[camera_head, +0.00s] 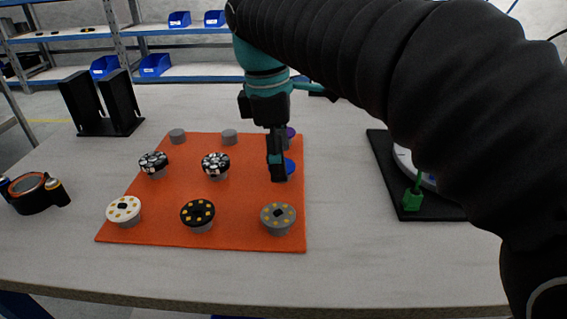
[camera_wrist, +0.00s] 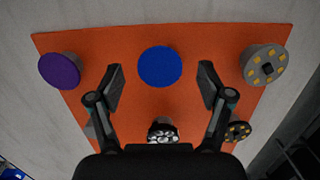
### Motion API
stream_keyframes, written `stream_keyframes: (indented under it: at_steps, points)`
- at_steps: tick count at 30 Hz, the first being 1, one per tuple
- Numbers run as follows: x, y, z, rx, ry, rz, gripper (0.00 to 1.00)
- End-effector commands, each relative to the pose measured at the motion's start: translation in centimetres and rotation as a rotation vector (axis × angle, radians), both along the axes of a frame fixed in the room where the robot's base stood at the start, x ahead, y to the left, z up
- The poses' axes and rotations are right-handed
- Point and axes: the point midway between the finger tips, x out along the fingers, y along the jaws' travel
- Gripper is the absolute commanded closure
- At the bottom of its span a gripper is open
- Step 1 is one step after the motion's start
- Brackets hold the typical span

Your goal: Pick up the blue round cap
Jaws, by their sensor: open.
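The blue round cap (camera_wrist: 160,66) shows whole in the wrist view, on the orange mat (camera_wrist: 210,38). In the head view the blue cap (camera_head: 290,166) is partly hidden behind my gripper (camera_head: 278,172). In the wrist view my gripper (camera_wrist: 160,88) is open and empty. Its two fingers stand apart, one to the left and one to the right of the blue cap, with the cap a little beyond the gap between the tips. I cannot tell the height of the fingers above the mat.
A purple cap (camera_wrist: 59,70) lies left of the blue one, and a grey cap with yellow dots (camera_wrist: 264,64) right of it. Black-and-white caps (camera_head: 215,163) stand left of my gripper. A black base with a green part (camera_head: 412,200) stands at right. The front table strip is clear.

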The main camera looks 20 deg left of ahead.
Motion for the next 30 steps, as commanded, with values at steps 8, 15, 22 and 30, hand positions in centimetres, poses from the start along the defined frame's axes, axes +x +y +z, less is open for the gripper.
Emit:
stream_keyframes:
  at_steps: [8, 15, 22, 30]
  points:
    - [0.00, -0.01, -0.28, 0.000, 0.000, -0.001, 0.21]
    - [0.01, -0.02, -0.29, 0.000, 0.000, -0.001, 0.31]
    - [0.01, -0.02, -0.29, 0.000, 0.000, 0.000, 0.70]
    - [0.00, -0.01, -0.29, 0.000, 0.000, 0.000, 0.70]
